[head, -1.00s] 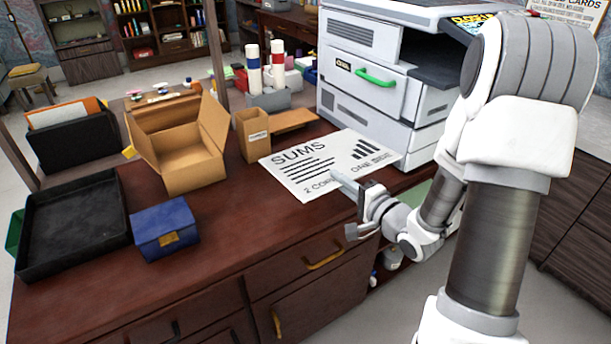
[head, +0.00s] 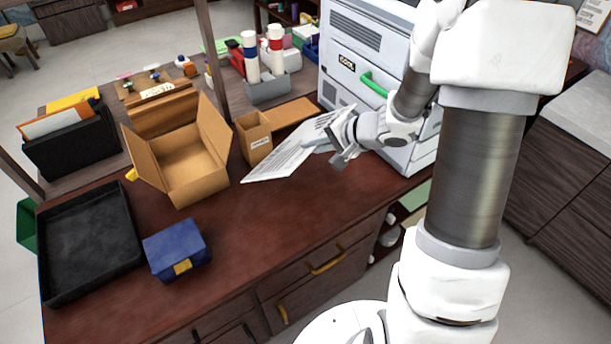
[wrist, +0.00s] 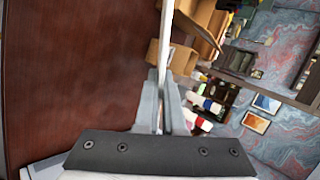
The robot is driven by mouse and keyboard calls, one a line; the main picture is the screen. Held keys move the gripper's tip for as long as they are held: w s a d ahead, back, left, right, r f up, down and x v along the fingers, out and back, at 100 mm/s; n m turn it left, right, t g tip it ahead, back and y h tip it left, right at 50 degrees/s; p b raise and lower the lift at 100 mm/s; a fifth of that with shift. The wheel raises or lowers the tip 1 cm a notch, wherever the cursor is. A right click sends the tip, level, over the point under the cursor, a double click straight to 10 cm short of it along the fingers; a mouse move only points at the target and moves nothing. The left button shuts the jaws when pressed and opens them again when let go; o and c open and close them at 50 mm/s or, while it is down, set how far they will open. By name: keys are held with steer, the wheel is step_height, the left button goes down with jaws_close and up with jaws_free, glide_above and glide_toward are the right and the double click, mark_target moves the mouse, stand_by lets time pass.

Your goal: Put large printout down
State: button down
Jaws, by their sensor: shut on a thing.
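The large printout (head: 283,160), a white sheet with dark printed lines, is held above the brown desk (head: 265,222), in front of the printer. It is tilted steeply, its lower left corner close to the desk; I cannot tell if it touches. My gripper (head: 326,146) is shut on its right side. In the wrist view my gripper (wrist: 161,105) has its fingers pressed together on the sheet, which shows nearly edge-on as a thin pale strip (wrist: 166,38). The side of the sheet facing away is hidden.
An open cardboard box (head: 185,165) and a small brown holder (head: 254,140) stand left of the sheet. A blue box (head: 176,250) and a black tray (head: 88,245) are farther left. The white printer (head: 362,72) stands behind. The desk's front middle is clear.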

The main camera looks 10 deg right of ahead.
step_height(320, 180, down, 10)
steer(key=b, duration=1)
stand_by(0.3)
steer(key=c, duration=1.2)
jaws_free()
steer(key=p+v, duration=0.8)
steer(key=shift+p, duration=0.35)
